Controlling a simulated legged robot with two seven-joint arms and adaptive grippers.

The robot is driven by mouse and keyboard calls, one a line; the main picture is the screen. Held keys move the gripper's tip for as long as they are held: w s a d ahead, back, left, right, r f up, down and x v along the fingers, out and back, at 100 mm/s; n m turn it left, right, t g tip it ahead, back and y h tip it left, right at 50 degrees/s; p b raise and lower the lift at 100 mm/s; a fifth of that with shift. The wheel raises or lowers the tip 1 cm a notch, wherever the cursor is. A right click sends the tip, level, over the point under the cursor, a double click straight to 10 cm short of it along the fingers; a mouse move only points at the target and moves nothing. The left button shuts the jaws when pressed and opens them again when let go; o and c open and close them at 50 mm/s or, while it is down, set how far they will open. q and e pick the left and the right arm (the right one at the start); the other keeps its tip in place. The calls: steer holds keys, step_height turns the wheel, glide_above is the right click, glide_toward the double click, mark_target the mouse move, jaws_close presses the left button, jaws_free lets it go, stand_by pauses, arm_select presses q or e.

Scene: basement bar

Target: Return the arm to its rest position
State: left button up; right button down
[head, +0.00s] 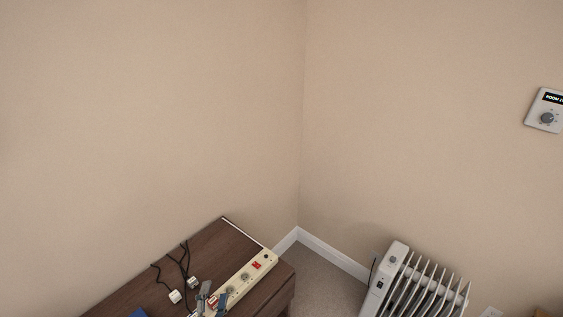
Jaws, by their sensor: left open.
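My left gripper (213,293) shows at the bottom edge of the head view. Its two grey fingers are apart, over or beside the near part of a cream power strip (263,262). I cannot tell whether they touch the strip. No object shows clearly between them. The rest of my left arm is below the picture. My right gripper is out of view.
The strip lies on a dark wooden cabinet (215,245) in front of the wall. Loose white plugs (175,296) on black cables lie left of the gripper. A white oil radiator (420,285) stands right, across a carpet gap (325,285). A thermostat (545,110) hangs on the right wall.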

arm_select(q)
steer(key=s+a+f+n+g+y, duration=0.1)
steer(key=s+a+f+n+g, duration=0.1)
steer(key=s+f+n+g, duration=0.45)
steer(key=s+a+f+n+g+y, duration=0.1)
steer(key=s+a+f+g, duration=0.15)
steer(key=f, duration=0.75)
steer(key=s+d+f+n+g, duration=0.1)
steer(key=s+f+n+g, duration=0.2)
steer(key=s, duration=0.4)
steer(key=s+f+g, duration=0.3)
steer(key=s+f, duration=0.1)
steer(key=s, duration=0.2)
step_height(320, 180, down, 21)
steer(key=s+g, duration=0.1)
steer(key=s+a+f+g, duration=0.1)
steer(key=s+f, duration=1.1)
steer(key=f, duration=0.5)
steer(key=shift+s+a+f+h, duration=0.15)
steer(key=shift+f+h, duration=0.1)
steer(key=shift+h, duration=0.05)
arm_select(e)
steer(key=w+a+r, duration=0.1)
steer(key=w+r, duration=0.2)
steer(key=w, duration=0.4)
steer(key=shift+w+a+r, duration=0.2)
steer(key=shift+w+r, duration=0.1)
